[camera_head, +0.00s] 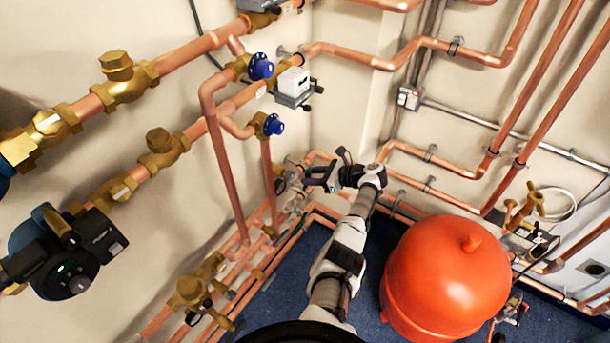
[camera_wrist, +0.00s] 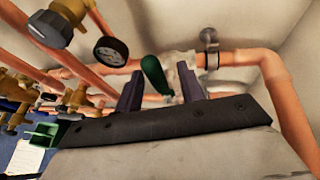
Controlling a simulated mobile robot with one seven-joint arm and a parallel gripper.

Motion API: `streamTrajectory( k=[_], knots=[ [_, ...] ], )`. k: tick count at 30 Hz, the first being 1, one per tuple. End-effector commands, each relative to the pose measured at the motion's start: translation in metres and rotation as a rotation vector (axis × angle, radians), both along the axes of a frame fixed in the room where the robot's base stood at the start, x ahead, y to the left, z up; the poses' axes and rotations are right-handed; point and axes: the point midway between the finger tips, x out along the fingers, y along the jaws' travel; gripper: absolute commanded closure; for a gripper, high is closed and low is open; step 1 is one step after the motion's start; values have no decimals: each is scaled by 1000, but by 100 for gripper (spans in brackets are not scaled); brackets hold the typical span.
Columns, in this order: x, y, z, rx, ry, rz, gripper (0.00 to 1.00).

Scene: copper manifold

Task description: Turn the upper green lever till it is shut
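In the wrist view, a dark green lever (camera_wrist: 155,75) sits on a silver valve body (camera_wrist: 186,78) in a copper pipe line. It stands upright with a slight tilt. My gripper (camera_wrist: 161,85) is open, with one dark finger on each side of this lever in the picture. The lever looks nearer the left finger; I cannot tell whether they touch or how deep it sits between them. A second green lever (camera_wrist: 42,133) is at the lower left. In the head view my gripper (camera_head: 318,178) is at the wall corner, and no green lever can be made out there.
A round gauge (camera_wrist: 111,51) and a grey-knobbed brass valve (camera_wrist: 50,28) stand left of my gripper. A copper pipe (camera_wrist: 285,95) bends down at the right. In the head view, a large red tank (camera_head: 447,278) stands right of my arm on the blue floor.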

Motion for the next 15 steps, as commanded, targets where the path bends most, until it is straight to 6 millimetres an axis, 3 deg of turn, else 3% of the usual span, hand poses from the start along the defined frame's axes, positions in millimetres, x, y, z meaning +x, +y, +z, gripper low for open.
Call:
streamTrajectory(
  k=[9,15],
  knots=[
    [-27,-63,27,-1,-1,-4,61],
    [-36,-84,37,0,-1,-2,61]
  ],
)
